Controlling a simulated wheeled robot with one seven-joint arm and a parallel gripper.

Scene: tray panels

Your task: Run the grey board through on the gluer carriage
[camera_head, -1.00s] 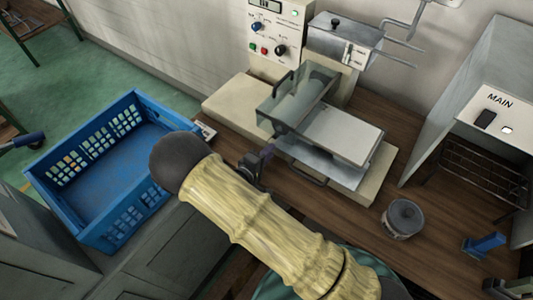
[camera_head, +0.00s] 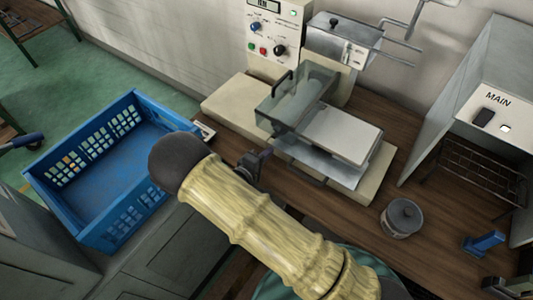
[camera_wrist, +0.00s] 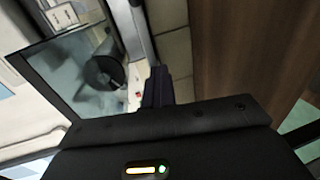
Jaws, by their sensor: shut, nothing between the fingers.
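The gluer (camera_head: 222,104) stands on the wooden bench with a clear guard (camera_head: 290,100) over its roller. A flat light grey panel (camera_head: 342,134), seemingly the grey board, lies level on the metal carriage (camera_head: 322,160) to the right of the guard. A bar handle (camera_head: 306,179) is on the carriage's front edge. My gripper (camera_head: 264,156) is shut and empty, just left of the carriage and in front of the guard, apart from the handle. In the wrist view its dark fingers (camera_wrist: 156,86) point toward the machine, with the guard (camera_wrist: 85,70) to their left.
A blue crate (camera_head: 105,165), looking empty, stands left of my arm. A lidded pot (camera_head: 402,217) and a blue object (camera_head: 484,243) sit on the bench at right. A grey cabinet marked MAIN (camera_head: 480,105) with a wire rack (camera_head: 482,170) bounds the right side.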

